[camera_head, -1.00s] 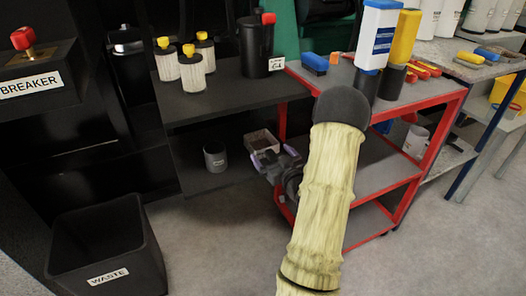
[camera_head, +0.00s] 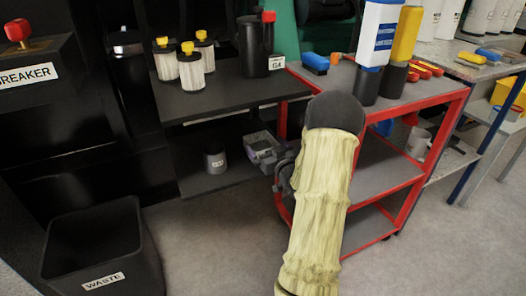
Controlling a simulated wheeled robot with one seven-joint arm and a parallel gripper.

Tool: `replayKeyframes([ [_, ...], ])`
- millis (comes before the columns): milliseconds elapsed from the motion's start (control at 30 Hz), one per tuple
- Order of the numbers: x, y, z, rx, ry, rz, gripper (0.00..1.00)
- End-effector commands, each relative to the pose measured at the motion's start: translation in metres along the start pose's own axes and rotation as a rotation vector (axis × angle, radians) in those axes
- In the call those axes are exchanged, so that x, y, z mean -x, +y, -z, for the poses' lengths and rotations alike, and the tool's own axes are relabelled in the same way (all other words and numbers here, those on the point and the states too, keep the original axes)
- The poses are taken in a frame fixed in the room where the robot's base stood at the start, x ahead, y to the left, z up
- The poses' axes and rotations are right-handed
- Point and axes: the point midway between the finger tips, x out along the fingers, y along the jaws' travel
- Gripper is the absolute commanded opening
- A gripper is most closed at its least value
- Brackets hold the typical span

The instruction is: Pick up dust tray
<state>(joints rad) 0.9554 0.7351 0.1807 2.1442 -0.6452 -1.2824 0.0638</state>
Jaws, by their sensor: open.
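A small grey dust tray (camera_head: 257,139) sits on the dark lower shelf, left of the red cart. My gripper (camera_head: 268,156) reaches in from the right, low beside the cart, with its fingertips at the near side of the tray. The jaws are open. The fingers and tray overlap in the picture, so I cannot tell whether they touch. My pale yellow sleeved arm and its dark joint hide part of the gripper.
A grey labelled cup (camera_head: 214,160) stands on the lower shelf just left of the tray. The upper shelf (camera_head: 225,92) overhangs it and bears filters and a dark canister. The red cart (camera_head: 405,170) stands close on the right. A black waste bin (camera_head: 100,250) stands front left.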

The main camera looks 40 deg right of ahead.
Motion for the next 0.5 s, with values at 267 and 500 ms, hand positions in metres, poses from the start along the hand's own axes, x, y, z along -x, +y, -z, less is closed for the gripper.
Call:
replayKeyframes([
  [267, 0.0004, 0.0001, -0.0002, 0.0, 0.0, 0.0, 1.0],
  [500, 0.0005, 0.0, -0.0003, 0.0, 0.0, 0.0, 0.61],
])
